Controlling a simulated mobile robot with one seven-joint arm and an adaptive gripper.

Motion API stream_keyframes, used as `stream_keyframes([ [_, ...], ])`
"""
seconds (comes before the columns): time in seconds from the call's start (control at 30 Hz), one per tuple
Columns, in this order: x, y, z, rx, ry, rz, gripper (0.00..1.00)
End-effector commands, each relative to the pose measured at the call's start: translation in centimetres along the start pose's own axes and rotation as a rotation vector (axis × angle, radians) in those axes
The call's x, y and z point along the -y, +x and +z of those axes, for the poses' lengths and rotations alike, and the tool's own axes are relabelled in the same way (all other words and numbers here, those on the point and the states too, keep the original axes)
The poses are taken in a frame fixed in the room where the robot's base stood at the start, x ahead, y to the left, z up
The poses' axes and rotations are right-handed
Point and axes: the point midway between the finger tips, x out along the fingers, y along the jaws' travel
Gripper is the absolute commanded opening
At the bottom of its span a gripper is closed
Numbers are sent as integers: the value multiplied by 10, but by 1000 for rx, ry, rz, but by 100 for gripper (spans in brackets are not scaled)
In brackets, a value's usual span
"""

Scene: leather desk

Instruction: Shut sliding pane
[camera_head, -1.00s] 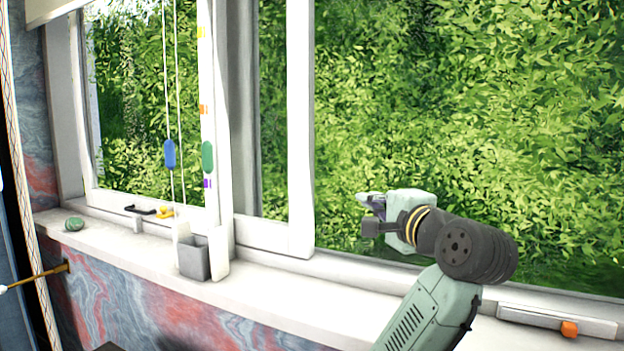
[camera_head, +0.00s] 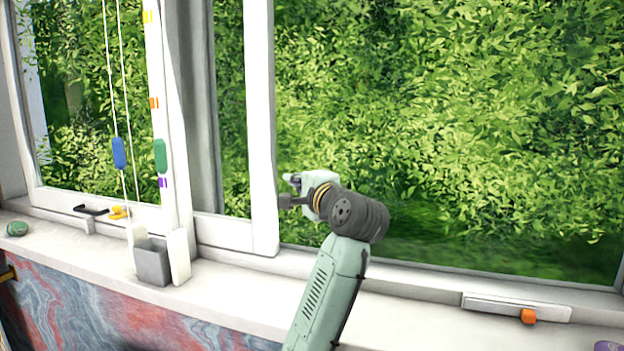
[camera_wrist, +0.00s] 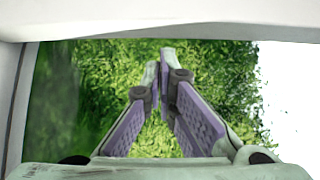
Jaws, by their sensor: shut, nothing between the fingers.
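The sliding pane's white upright (camera_head: 261,130) stands left of centre in the head view, with wide open space to its right. Foliage shows on both sides of it. My gripper (camera_head: 287,190) is just right of this upright, low down near the sill, its tips pointing left. Head view alone does not tell whether it touches the frame. In the wrist view my gripper (camera_wrist: 163,75) has its purple-padded fingers brought together at the tips, with nothing between them. White frame (camera_wrist: 12,80) runs along the left and top of that view.
A grey holder (camera_head: 152,262) stands on the white sill (camera_head: 220,296) at left. A green stone (camera_head: 17,228) lies at far left. Blind cords with a blue weight (camera_head: 119,153) hang at left. A white bar with an orange piece (camera_head: 528,316) lies at right.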

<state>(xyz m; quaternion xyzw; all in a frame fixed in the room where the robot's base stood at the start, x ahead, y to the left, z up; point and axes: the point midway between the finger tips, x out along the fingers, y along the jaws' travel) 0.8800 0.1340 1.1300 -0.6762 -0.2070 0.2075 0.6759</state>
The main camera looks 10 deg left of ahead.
Motion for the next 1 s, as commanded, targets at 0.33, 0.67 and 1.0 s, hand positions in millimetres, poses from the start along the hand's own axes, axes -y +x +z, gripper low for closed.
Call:
stream_keyframes([
  [0.33,0,14,14,-2,1,-1,0],
  [0.67,0,15,16,-1,1,0,0],
  [1.0,1,62,66,13,-2,5,0],
])
